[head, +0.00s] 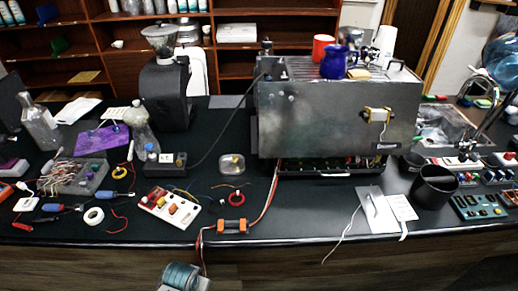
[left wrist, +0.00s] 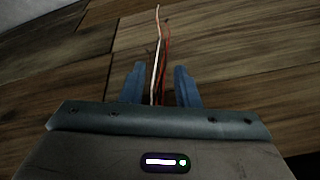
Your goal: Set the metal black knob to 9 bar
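The large grey metal brewer (head: 340,110) stands on the black table, right of centre. A small dark upright part (head: 267,46) sits at its top left corner; I cannot tell if it is the metal black knob, and no bar marking is readable. My left gripper (left wrist: 158,84) shows two blue fingers apart in the left wrist view. Red and white wires (left wrist: 158,45) pass between or behind the fingers; I cannot see them gripped. Wooden boards lie beyond. I cannot make out the left gripper for certain in the head view.
A black grinder (head: 165,92) stands left of the brewer. A black box (head: 166,166), a white button board (head: 170,207), a clear dish (head: 231,163) and an orange connector (head: 232,226) lie in front. A black cup (head: 433,186) and control panels stand right. Wires hang over the front edge.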

